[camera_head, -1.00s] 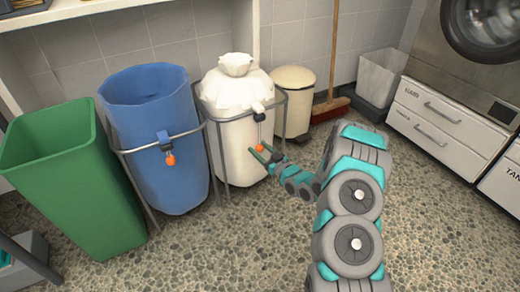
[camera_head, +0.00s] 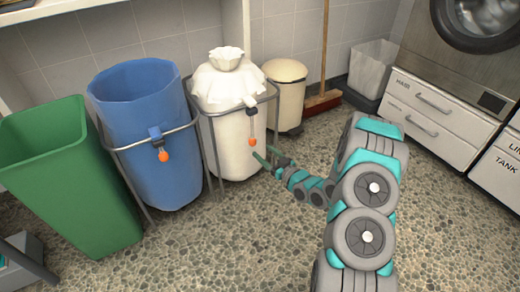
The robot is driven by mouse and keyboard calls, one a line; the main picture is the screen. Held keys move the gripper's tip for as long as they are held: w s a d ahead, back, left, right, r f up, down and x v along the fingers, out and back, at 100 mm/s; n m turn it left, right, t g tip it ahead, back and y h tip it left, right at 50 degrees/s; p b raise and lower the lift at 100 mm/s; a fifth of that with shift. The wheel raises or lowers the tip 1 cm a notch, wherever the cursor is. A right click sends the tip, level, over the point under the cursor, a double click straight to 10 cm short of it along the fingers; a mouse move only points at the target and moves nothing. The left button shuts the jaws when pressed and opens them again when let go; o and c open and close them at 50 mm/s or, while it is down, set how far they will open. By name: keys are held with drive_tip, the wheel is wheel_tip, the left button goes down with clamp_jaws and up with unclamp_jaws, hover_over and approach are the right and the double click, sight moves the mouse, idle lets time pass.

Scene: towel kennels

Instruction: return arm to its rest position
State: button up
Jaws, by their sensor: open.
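My arm (camera_head: 365,205) rises at the right of centre, grey with teal parts, and reaches toward the bins. My gripper (camera_head: 264,158) is open and empty. It is in front of the white bag (camera_head: 228,145) in its metal frame, just below the orange ball (camera_head: 252,141) that hangs on a cord from the frame's clamp. A small gap shows between the ball and the jaws. The white bag is gathered into a knot at its top.
A blue bag (camera_head: 155,130) in a frame and a green bin (camera_head: 70,185) stand at the left. A cream bin (camera_head: 286,95), a broom (camera_head: 322,100) and a clear bin (camera_head: 372,68) stand behind. Drawers (camera_head: 437,112) are at the right. The speckled floor (camera_head: 225,235) in front is clear.

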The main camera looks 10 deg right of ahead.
drive_tip(key=shift+s+d, duration=0.1)
drive_tip(key=shift+s, duration=0.15)
idle(0.4)
drive_tip(key=s+d+r+m+g+h+p, duration=0.2)
drive_tip(key=s+d+r+g+h+p, duration=0.25)
drive_tip(key=s+r+g+h, duration=0.7)
drive_tip(key=s+a+r+m+g+y, duration=0.1)
drive_tip(key=s+r, duration=0.4)
drive_tip(key=s, duration=0.7)
drive_tip(key=s+a+r+m+g+y+p, duration=0.1)
drive_tip(key=s+a+r+g, duration=0.2)
drive_tip(key=s, duration=0.9)
drive_tip(key=s+a+r+m+g+y, duration=0.1)
drive_tip(key=s+a+r, duration=0.3)
drive_tip(key=s+r, duration=0.4)
drive_tip(key=s+g, duration=0.1)
drive_tip(key=s, duration=0.3)
drive_tip(key=shift+s+r+p, duration=0.15)
drive_tip(key=shift+s+p, duration=0.15)
drive_tip(key=shift+s, duration=0.05)
